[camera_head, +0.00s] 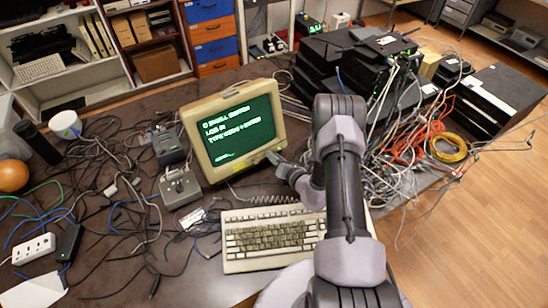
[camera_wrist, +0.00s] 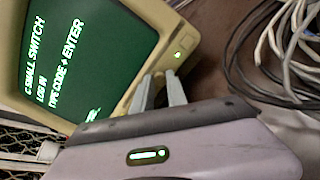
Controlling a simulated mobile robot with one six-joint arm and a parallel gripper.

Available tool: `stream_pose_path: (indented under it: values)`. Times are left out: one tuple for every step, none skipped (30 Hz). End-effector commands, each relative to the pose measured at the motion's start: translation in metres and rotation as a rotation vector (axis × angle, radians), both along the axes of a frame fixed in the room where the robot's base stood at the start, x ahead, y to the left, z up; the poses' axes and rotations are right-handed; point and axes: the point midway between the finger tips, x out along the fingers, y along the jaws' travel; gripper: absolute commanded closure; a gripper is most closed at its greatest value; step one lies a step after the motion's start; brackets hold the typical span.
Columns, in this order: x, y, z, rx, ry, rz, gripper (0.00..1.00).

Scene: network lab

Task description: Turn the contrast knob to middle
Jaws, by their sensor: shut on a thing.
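The beige monitor (camera_head: 193,125) stands on the table with its screen (camera_head: 232,130) lit green with white text. It also fills the upper left of the wrist view (camera_wrist: 140,15). My gripper (camera_head: 273,157) is at the monitor's lower right front corner. In the wrist view its two grey fingers (camera_wrist: 161,76) reach the lower bezel, a small gap between them. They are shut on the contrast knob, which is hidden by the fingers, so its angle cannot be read. A small green light (camera_wrist: 177,54) glows on the bezel beside the fingertips.
A beige keyboard (camera_head: 270,238) lies in front of the monitor. Black network boxes (camera_head: 330,60) and tangled cables (camera_head: 400,165) crowd the right side. A power strip (camera_head: 34,249) lies at the far left.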

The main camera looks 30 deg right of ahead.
Motion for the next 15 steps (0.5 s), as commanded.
stream_pose_path:
  values:
    - [0.0, -0.0001, -0.0012, -0.027, -0.003, 0.008, 1.0]
    - [0.0001, -0.0001, -0.0012, -0.048, -0.005, 0.015, 1.0]
    - [0.0002, -0.0001, -0.0013, -0.077, -0.008, 0.024, 1.0]
    - [0.0001, -0.0002, -0.0014, -0.101, -0.011, 0.032, 1.0]
    - [0.0002, -0.0002, -0.0015, -0.125, -0.013, 0.038, 1.0]
    - [0.0001, -0.0002, -0.0017, -0.16, -0.017, 0.049, 1.0]
    - [0.0002, -0.0002, -0.0019, -0.187, -0.019, 0.057, 1.0]
    - [0.0002, -0.0003, -0.0019, -0.213, -0.022, 0.066, 1.0]
    - [0.0002, -0.0003, -0.0019, -0.25, -0.027, 0.076, 1.0]
    - [0.0002, -0.0003, -0.0019, -0.277, -0.029, 0.084, 1.0]
    - [0.0001, -0.0003, -0.0019, -0.305, -0.032, 0.093, 1.0]
    - [0.0001, -0.0003, -0.0019, -0.341, -0.036, 0.105, 1.0]
    - [0.0001, -0.0002, -0.002, -0.368, -0.038, 0.113, 1.0]
    - [0.0, -0.0002, -0.0021, -0.396, -0.041, 0.122, 1.0]
    - [0.0, -0.0002, -0.0023, -0.432, -0.045, 0.133, 1.0]
